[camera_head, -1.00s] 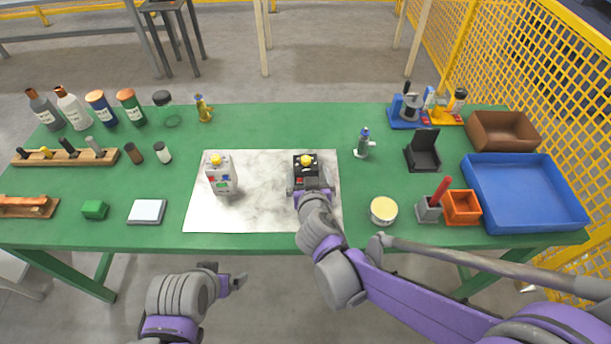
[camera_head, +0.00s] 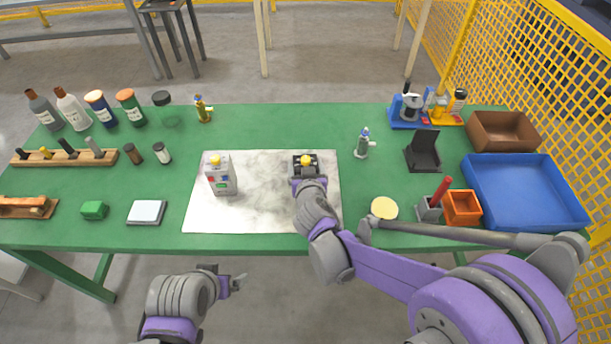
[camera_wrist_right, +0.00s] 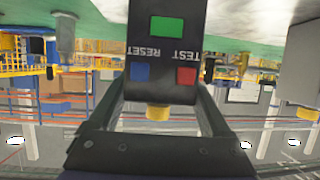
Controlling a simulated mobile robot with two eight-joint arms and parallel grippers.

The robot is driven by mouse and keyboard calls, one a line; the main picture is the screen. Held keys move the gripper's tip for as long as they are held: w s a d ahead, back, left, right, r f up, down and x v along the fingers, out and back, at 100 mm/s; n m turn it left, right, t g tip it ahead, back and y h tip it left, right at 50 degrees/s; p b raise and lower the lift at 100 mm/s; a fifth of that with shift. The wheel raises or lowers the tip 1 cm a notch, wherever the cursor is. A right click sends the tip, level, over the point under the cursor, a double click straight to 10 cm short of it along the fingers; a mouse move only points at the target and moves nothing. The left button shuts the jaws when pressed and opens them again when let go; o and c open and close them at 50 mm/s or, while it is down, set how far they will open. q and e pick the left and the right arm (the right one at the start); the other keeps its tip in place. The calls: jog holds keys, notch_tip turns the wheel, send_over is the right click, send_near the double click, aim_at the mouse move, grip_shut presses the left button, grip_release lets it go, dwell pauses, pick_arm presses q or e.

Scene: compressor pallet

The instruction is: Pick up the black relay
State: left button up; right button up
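The black relay (camera_head: 305,160), a dark box with a yellow knob on top, stands upright on the marbled mat. My left gripper (camera_head: 240,282) is empty and open, off the table's front edge.
A grey relay (camera_head: 222,180) with a yellow knob stands left on the marbled mat (camera_head: 260,205). A cream-lidded tub (camera_head: 384,208) is right of my right forearm. A grey-green bottle (camera_head: 363,145) stands behind it. A blue tray (camera_head: 525,195) is at right. The mat between the relays is clear.

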jog(key=c, duration=0.8)
